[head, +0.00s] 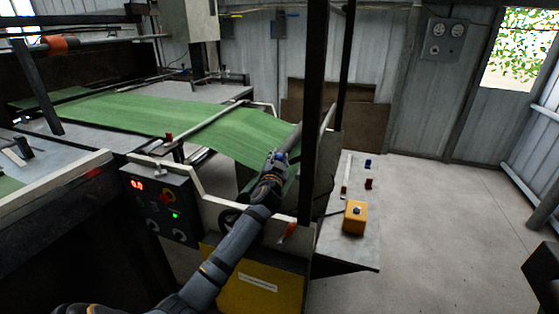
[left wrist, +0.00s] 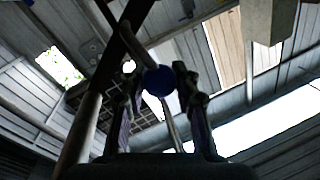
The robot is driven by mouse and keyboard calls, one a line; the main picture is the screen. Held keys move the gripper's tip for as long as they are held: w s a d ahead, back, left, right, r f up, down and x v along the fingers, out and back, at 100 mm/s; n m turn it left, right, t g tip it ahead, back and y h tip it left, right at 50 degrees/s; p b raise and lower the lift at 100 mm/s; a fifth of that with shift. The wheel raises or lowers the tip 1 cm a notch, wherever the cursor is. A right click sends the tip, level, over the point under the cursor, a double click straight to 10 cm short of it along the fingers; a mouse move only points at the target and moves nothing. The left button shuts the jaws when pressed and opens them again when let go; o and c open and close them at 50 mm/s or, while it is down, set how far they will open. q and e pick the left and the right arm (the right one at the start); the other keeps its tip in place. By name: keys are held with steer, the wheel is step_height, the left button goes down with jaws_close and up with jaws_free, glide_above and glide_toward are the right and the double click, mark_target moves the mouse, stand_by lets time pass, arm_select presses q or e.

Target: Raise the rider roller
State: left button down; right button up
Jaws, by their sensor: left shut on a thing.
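My left gripper (head: 277,160) reaches up to the machine's near right end, beside the dark upright post. In the left wrist view its two fingers (left wrist: 157,82) are closed around a round blue knob (left wrist: 158,79), which sits on a thin pale rod. A grey roller (head: 296,138) shows just above the gripper at the end of the green web (head: 240,136); which part is the rider roller I cannot tell for sure. The gripper hides most of the knob in the head view. My right gripper is not in view.
A control panel (head: 165,207) with a red display and buttons is left of my arm. The dark post (head: 314,110) stands just right of the gripper. A side table (head: 345,255) bears a yellow button box (head: 355,217) and small blue and red pieces.

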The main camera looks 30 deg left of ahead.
arm_select(q)
step_height(320, 180, up, 3)
steer(key=m+p, duration=0.1)
steer(key=m, duration=0.2)
steer(key=shift+d+t, duration=0.15)
steer(key=shift+t, duration=0.25)
steer(key=r+m+p, duration=0.1)
steer(key=m, duration=0.1)
steer(key=d+r+m+p, duration=0.1)
steer(key=m, duration=0.1)
steer(key=shift+w+r+t, duration=0.2)
steer(key=shift+r+t, duration=0.2)
steer(key=d+m+p, duration=0.1)
steer(key=m, duration=0.1)
steer(key=d+r+m+h+p, duration=0.1)
steer(key=m, duration=0.2)
steer(key=d+r+m+t+h+p, duration=0.1)
steer(key=m+p, duration=0.1)
steer(key=m, duration=0.1)
steer(key=shift+w+d+r, duration=0.1)
steer(key=shift+w+r, duration=0.1)
steer(key=shift+w, duration=0.15)
steer(key=c, duration=1)
jaws_free()
steer(key=shift+s, duration=0.1)
steer(key=shift+f, duration=0.1)
